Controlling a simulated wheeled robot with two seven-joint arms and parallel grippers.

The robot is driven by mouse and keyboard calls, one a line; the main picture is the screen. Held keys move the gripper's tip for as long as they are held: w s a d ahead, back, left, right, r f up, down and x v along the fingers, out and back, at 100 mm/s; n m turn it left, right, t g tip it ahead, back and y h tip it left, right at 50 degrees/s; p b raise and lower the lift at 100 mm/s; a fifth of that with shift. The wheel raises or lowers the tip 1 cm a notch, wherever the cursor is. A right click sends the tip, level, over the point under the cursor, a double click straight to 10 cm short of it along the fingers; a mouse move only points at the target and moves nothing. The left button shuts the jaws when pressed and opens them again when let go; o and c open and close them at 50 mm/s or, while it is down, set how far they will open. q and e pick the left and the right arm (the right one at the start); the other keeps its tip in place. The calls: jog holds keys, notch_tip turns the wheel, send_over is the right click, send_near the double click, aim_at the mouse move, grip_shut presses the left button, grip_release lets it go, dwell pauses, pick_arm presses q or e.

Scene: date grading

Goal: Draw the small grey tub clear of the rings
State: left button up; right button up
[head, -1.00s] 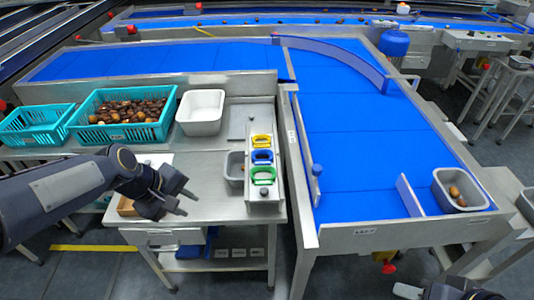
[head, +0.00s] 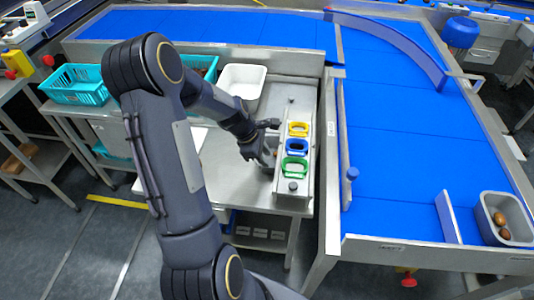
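The small grey tub (head: 269,158) is beside the left side of the ring stand, mostly hidden behind my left gripper. The rings sit in a row on the metal stand: yellow (head: 298,129), blue (head: 297,145) and green (head: 293,168). My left gripper (head: 269,138) is at the tub, just left of the blue and yellow rings. One finger shows above the tub. The other is hard to make out, so I cannot tell its opening or whether it touches the tub.
A white tub (head: 243,82) stands behind on the steel table. Teal crates (head: 75,86) stand at the left, one partly behind my arm. The blue conveyor (head: 400,140) lies right of the stand, with a grey bin (head: 508,234) of dates at its near end.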

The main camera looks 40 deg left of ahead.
aim_at(273, 171)
pick_arm(q)
jog(key=shift+p+x, duration=0.4)
jog(key=shift+x, duration=3.45)
grip_shut()
